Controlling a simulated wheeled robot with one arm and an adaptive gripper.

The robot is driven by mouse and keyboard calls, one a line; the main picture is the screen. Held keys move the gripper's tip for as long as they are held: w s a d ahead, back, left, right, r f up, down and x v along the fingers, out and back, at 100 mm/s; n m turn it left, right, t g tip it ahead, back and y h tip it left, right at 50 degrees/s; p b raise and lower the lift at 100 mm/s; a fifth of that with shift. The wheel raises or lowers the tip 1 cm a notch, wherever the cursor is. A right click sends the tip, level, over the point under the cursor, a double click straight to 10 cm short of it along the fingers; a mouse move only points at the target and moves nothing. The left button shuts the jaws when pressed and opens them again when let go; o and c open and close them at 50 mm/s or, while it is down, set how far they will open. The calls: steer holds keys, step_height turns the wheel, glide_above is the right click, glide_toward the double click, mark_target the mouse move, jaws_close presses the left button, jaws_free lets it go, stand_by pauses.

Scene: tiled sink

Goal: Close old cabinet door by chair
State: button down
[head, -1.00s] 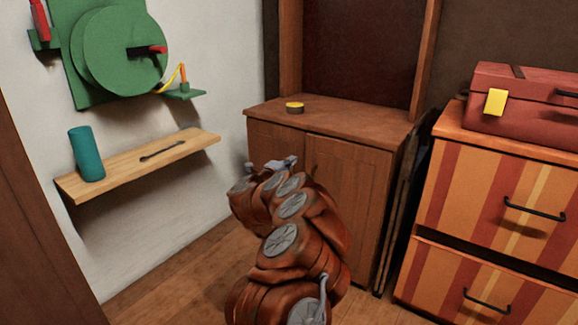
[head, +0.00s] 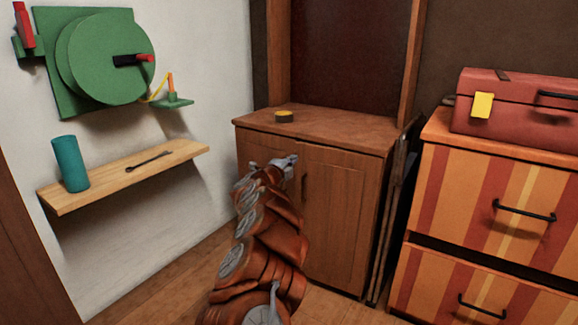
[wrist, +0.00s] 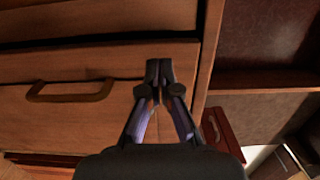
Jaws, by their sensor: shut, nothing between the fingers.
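The old wooden cabinet (head: 345,215) stands in the back corner of the head view, with two doors below its top. The right door (head: 340,225) shows a handle near the seam; my arm covers much of the left door (head: 255,150). In the wrist view, turned sideways, a door with a brown handle (wrist: 70,91) fills the left, and a dark gap runs along the seam above it. My gripper (wrist: 159,66) is shut and empty, its tips in front of the doors near that seam. I cannot tell whether they touch. A dark folded chair (head: 392,220) leans beside the cabinet's right side.
An orange striped drawer unit (head: 480,205) with a red toolbox (head: 510,110) on top stands at right. A wall shelf (head: 125,172) holds a teal cylinder (head: 70,164). Wooden floor is free at left.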

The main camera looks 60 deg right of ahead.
steer(key=shift+w+d+b, duration=0.15)
steer(key=shift+d+b, duration=0.15)
steer(key=shift+d, duration=0.9)
steer(key=shift+w+r, duration=0.1)
